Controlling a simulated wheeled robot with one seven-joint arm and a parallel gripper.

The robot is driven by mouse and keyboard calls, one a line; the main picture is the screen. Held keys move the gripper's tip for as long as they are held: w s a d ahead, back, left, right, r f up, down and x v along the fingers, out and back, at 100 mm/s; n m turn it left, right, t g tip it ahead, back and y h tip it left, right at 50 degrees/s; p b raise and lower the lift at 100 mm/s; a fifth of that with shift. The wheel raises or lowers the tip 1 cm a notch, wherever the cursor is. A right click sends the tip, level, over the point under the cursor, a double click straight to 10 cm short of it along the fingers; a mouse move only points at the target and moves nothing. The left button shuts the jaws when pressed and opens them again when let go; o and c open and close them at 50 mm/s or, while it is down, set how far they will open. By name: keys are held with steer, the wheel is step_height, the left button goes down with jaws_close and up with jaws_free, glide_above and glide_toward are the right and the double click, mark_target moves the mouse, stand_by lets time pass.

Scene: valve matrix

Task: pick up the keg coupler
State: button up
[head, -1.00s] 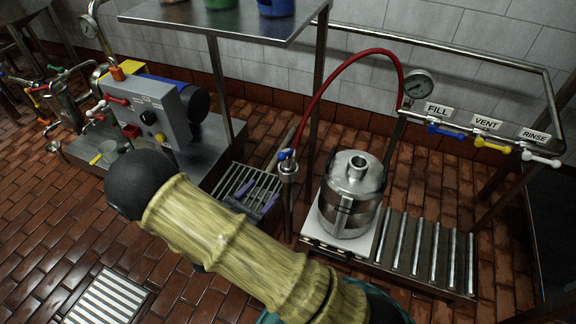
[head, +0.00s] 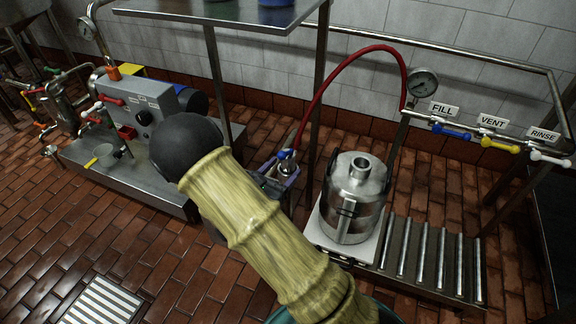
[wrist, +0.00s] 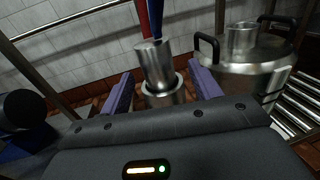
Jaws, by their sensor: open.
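The keg coupler (head: 287,167) is a small metal fitting with a blue lever at the lower end of the red hose (head: 318,95). It hangs to the left of the steel keg (head: 354,200). In the wrist view the metal coupler (wrist: 158,75) stands between the two purple fingers of my gripper (wrist: 162,90). My gripper (head: 276,180) is open around the coupler, with visible room between the fingers and the metal. The lower part of the coupler is partly hidden by my gripper's body in the wrist view.
The keg, with black handles (wrist: 209,46), stands close on the right on a platform (head: 318,228) beside a roller conveyor (head: 430,255). FILL, VENT and RINSE valves (head: 490,142) are on a rail. A pump bench (head: 165,190) stands left.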

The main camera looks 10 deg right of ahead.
mark_target(291, 157)
steer(key=b+x, duration=0.2)
steer(key=x, duration=0.1)
steer(key=b+x, duration=0.1)
steer(key=x, duration=0.1)
steer(key=shift+w+r, duration=0.15)
steer(key=shift+r, duration=0.1)
steer(key=shift+c, duration=0.2)
steer(key=shift+r, duration=0.1)
jaws_close()
step_height(291, 157, up, 10)
steer(key=p, duration=0.6)
stand_by(0.4)
